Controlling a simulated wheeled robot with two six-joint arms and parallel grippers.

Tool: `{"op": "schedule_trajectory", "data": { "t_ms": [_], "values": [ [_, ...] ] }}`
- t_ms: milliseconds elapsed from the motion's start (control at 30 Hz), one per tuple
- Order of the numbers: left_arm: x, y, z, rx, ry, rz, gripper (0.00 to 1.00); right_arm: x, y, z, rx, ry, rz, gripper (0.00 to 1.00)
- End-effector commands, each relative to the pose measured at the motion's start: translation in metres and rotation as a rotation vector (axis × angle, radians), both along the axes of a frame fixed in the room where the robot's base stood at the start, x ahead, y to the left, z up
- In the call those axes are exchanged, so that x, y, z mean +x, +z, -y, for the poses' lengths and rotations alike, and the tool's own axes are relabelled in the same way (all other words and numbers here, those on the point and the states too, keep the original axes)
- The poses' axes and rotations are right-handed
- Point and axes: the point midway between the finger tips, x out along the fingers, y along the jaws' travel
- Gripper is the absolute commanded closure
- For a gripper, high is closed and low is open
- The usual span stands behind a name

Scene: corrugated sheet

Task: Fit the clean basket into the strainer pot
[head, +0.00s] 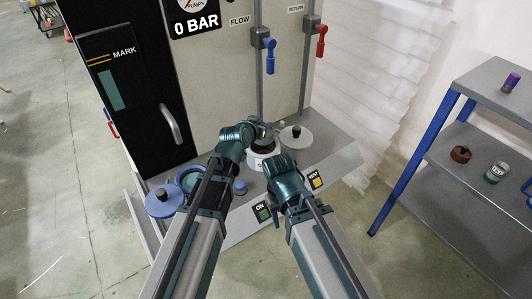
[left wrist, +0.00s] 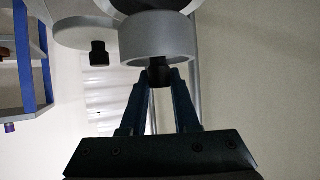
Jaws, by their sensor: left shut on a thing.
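The strainer pot (head: 261,162) is a pale, short cylinder on the machine's ledge, with a dark inside partly showing. My left gripper (head: 264,132) is over it, and its wrist hides much of the opening. In the left wrist view my left gripper (left wrist: 158,82) is shut on a black knob-like handle (left wrist: 159,71). The handle stands in the mouth of a grey ring (left wrist: 155,42). I take the handle for the basket's; the basket's body is hidden, so I cannot tell how deep it sits. My right wrist is just right of the pot; its fingers are not clear.
A grey lid with a dark knob (head: 296,138) lies right of the pot. Blue (head: 270,55) and red (head: 321,42) valve handles rise behind. A shelf (head: 465,168) stands right.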

Motion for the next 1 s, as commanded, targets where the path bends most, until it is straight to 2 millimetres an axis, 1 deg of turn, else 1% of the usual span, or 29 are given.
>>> {"op": "schedule_trajectory", "data": {
  "t_ms": [133,233,500,567,633,833,1000],
  "values": [
    [0.0,-0.004,0.0,0.0,0.0,0.0,1.0,0.0,-0.004,0.0,0.0,0.0,0.0,0.5],
    [0.0,-0.013,0.0,0.0,0.0,0.001,1.0,0.0,-0.013,0.0,0.0,0.0,0.0,0.5],
    [0.0,-0.055,0.0,0.0,0.0,0.001,1.0,0.0,-0.055,0.0,0.0,0.0,0.0,0.5],
    [0.0,-0.061,0.0,0.0,0.001,0.001,1.0,0.0,-0.061,0.0,0.0,0.0,0.0,0.5],
    [0.0,-0.065,0.0,0.0,0.0,0.001,1.0,0.0,-0.065,0.0,0.0,0.0,0.0,0.5],
    [0.0,-0.065,0.0,0.0,0.0,0.001,1.0,0.0,-0.065,0.0,0.0,0.0,0.0,0.5],
    [0.0,-0.081,0.0,0.0,0.0,0.001,1.0,0.0,-0.081,0.0,0.0,0.0,0.0,0.5]
  ]
}}
